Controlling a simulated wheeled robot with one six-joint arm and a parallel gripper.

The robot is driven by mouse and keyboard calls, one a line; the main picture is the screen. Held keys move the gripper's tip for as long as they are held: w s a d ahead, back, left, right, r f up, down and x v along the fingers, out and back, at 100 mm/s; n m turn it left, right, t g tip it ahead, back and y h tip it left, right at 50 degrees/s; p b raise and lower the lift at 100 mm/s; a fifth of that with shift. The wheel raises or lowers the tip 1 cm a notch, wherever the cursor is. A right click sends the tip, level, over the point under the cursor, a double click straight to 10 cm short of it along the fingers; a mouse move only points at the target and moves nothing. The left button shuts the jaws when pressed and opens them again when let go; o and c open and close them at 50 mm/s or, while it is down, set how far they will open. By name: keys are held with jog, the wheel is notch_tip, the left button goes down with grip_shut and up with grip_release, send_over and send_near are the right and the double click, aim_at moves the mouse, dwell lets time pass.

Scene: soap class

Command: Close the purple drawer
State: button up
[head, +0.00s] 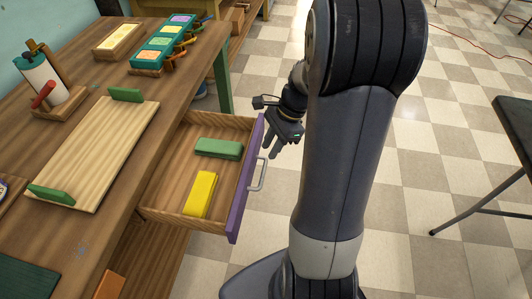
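The purple drawer (243,192) is pulled out from under the wooden table, with its purple front facing right. A grey handle (258,174) is fixed to that front. Inside the drawer lie a green block (218,148) and a yellow block (200,194). My gripper (272,151) is just right of the far end of the drawer front, beyond the handle. Its fingers point down and look spread apart, with nothing seen between them. I cannot tell whether it touches the drawer front.
The wooden table (70,85) carries a tray with green handles (98,150), a paper roll stand (42,85) and a teal holder with coloured compartments (164,44). The checkered floor (430,150) between is clear.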

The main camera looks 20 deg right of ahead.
jog(key=d+m+t+y, duration=0.1)
jog(key=d+m+t, duration=0.1)
jog(key=d, duration=0.1)
jog(key=s+d+m+t+y+b, duration=0.1)
jog(key=d+m, duration=0.1)
jog(key=d, duration=0.2)
jog(key=d+m+t+y+b, duration=0.1)
jog(key=d+m+t, duration=0.1)
jog(key=d+m, duration=0.1)
jog(key=shift+s+d+f+t, duration=0.15)
jog(key=shift+s+f+t, duration=0.15)
jog(key=shift+f, duration=0.1)
grip_shut()
jog(key=b, duration=0.3)
send_near(257, 150)
jog(key=shift+d+f+x, duration=0.15)
jog(key=shift+x, duration=1)
jog(key=shift+d+f+x, duration=0.15)
jog(key=shift+x, duration=1.05)
jog(key=shift+d+f+x, duration=0.1)
jog(key=shift+x, duration=1.05)
jog(key=shift+s, duration=0.1)
